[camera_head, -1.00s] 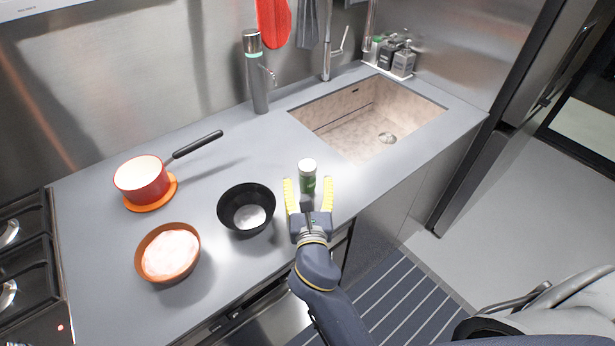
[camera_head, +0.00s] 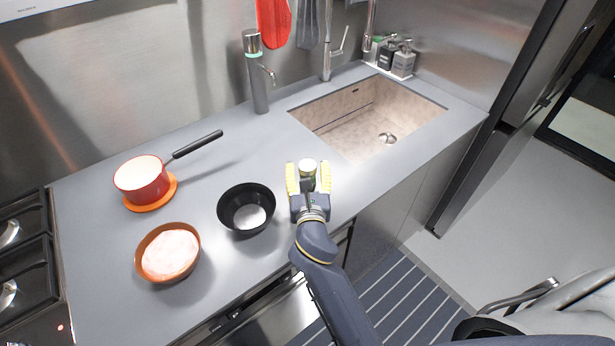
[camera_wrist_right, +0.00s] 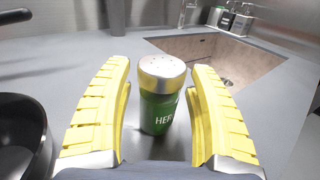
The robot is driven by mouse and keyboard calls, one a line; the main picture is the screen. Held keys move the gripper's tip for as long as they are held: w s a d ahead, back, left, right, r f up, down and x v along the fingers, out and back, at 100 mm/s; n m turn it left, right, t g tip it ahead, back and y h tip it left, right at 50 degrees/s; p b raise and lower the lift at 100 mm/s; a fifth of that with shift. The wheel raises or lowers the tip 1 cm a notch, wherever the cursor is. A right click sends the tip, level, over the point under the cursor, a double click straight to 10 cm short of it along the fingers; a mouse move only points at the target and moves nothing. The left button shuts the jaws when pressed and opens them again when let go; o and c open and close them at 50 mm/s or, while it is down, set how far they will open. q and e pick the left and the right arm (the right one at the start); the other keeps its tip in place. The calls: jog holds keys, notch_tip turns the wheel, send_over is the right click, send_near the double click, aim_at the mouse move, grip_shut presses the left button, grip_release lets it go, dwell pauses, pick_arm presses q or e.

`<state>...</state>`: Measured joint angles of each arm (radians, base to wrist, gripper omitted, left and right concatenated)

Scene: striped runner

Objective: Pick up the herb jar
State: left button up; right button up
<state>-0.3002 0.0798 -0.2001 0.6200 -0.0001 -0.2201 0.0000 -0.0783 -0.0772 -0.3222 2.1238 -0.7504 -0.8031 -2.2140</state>
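The herb jar (camera_head: 308,173) stands upright on the grey counter, to the right of the black bowl. In the right wrist view the herb jar (camera_wrist_right: 160,95) has a green body with white lettering, a gold band and a pale perforated lid. My right gripper (camera_head: 308,172) is open, with its yellow fingers on either side of the jar. In the right wrist view the right gripper (camera_wrist_right: 162,85) shows a gap between each finger and the jar. The jar's lower part is partly hidden in the head view. My left gripper is not in view.
A black bowl (camera_head: 231,204) stands close to the left of my right gripper. An orange bowl (camera_head: 150,272) and a red pan (camera_head: 143,184) are farther left. The sink (camera_head: 340,124) lies behind to the right. The counter between jar and tap (camera_head: 257,85) is clear.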

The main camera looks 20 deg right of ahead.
jog(key=c, duration=1.1)
jog(key=shift+o, duration=0.2)
jog(key=shift+r, duration=0.1)
